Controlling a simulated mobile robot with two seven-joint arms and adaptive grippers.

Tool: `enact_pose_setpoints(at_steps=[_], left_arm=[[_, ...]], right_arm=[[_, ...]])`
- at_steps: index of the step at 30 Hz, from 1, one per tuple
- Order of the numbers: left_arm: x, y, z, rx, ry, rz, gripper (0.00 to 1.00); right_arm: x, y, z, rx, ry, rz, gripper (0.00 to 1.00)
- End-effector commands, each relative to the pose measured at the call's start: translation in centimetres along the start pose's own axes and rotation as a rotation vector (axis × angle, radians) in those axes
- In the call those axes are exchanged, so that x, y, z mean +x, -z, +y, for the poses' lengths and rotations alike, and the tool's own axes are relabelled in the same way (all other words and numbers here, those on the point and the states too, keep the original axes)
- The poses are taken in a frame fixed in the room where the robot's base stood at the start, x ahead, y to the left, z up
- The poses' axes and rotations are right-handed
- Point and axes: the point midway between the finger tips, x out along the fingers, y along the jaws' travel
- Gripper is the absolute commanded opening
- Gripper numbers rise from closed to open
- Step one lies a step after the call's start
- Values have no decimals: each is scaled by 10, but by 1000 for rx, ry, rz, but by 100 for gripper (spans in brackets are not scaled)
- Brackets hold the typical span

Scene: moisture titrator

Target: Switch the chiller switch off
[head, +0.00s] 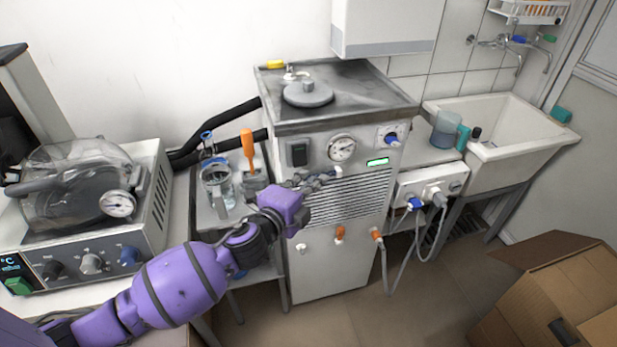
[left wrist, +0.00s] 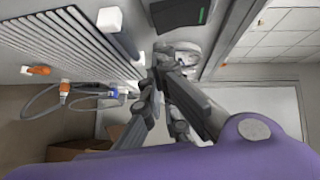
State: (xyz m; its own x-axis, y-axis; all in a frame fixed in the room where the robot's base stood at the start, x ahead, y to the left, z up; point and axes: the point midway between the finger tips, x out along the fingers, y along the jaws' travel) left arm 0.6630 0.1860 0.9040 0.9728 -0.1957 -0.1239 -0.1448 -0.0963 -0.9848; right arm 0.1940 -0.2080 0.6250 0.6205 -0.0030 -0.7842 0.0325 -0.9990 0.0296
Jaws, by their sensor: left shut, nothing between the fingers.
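The chiller (head: 335,265) is the tall grey cabinet in the middle of the head view. Its switch (head: 297,152) is a dark block on the upper left of the front panel. In the left wrist view a dark block with a green edge, apparently the switch (left wrist: 183,12), shows at the top edge; its exact rocker position is not clear. My left gripper (head: 326,179) is shut and empty, in front of the panel, below and right of the switch and apart from it. Its closed fingers (left wrist: 165,58) show in the left wrist view. My right gripper is not in view.
A gauge (head: 342,148), a green display (head: 377,161) and a blue knob (head: 391,139) share the panel. A side table left of the chiller holds a glass jug (head: 217,185) and an orange-handled tool (head: 248,148). A socket box (head: 432,185) and sink (head: 510,140) stand right.

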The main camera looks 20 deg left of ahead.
Motion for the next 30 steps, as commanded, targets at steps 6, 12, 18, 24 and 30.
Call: enact_pose_setpoints(at_steps=[6,12,18,24,30], left_arm=[[11,-10,0,0,0,1,0],[11,-11,0,-1,0,1,0],[12,-12,2,3,4,1,0],[18,-19,18,61,61,1,0],[20,-20,9,96,99,3,0]], right_arm=[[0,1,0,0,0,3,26],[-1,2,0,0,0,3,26],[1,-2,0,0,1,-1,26],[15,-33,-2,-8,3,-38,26],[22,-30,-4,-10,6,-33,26]])
